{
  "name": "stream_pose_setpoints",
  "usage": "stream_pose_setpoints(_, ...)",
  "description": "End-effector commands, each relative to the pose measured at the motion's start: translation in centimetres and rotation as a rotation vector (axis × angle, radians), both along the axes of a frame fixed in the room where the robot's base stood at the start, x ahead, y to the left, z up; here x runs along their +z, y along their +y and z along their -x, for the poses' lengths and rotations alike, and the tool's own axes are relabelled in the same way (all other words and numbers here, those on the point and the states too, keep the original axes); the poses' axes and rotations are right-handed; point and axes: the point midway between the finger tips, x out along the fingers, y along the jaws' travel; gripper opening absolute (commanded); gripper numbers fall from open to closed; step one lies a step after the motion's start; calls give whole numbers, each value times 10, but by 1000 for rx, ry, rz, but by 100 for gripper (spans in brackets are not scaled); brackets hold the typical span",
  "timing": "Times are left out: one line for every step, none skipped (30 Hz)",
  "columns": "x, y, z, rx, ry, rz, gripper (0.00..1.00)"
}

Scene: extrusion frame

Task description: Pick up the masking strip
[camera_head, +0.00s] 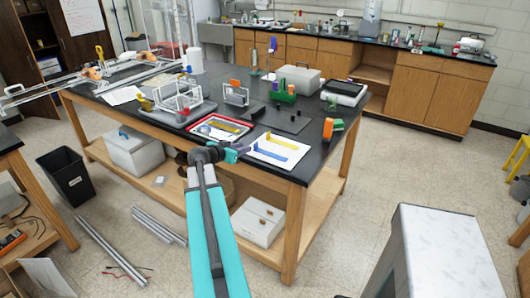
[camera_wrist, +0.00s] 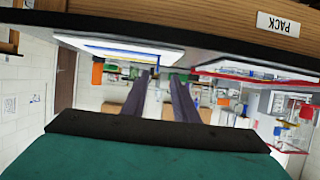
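A white sheet (camera_head: 296,158) lies near the front edge of the dark-topped table. On it are a yellow strip (camera_head: 284,141) and a blue strip (camera_head: 271,154); I cannot tell which is the masking strip. My gripper (camera_head: 243,149) is at the front table edge, just left of the sheet. In the wrist view my gripper (camera_wrist: 160,75) shows two dark fingers apart with nothing between them. That view is upside down, and the white sheet (camera_wrist: 120,50) shows edge-on with blue and yellow lines. The strips' ends are hard to make out there.
A red-rimmed tray (camera_head: 252,127) with a yellow piece lies left of the sheet. Behind are a dark mat (camera_head: 291,121) and a green block holder (camera_head: 281,97). An orange object (camera_head: 328,129) stands right of the sheet. A PACK label (camera_wrist: 278,24) is on the table front.

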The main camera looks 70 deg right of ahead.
Motion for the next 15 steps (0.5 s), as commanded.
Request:
stream_pose_setpoints(-1, -8, 1, -2, 0, -1, 27)
stream_pose_setpoints(-2, -10, 2, -3, 0, -1, 27)
stream_pose_setpoints(-4, -13, 3, -2, 0, -1, 27)
stream_pose_setpoints(-5, -15, 3, -1, -1, 0, 27)
stream_pose_setpoints(-6, -17, 4, -1, -1, 0, 27)
stream_pose_setpoints(-7, -18, 4, 0, -1, 0, 27)
stream_pose_setpoints(-8, -19, 5, 0, -1, 0, 27)
stream_pose_setpoints(-8, -20, 5, 0, -1, 0, 27)
stream_pose_setpoints(-8, -20, 5, 0, -1, 0, 27)
stream_pose_setpoints(-9, -20, 6, 0, -1, 0, 27)
stream_pose_setpoints(-9, -20, 6, 0, -1, 0, 27)
stream_pose_setpoints(-9, -20, 6, 0, -1, 0, 27)
stream_pose_setpoints(-9, -20, 6, 0, -1, 0, 27)
stream_pose_setpoints(-9, -20, 6, 0, -1, 0, 27)
stream_pose_setpoints(-9, -20, 6, 0, -1, 0, 27)
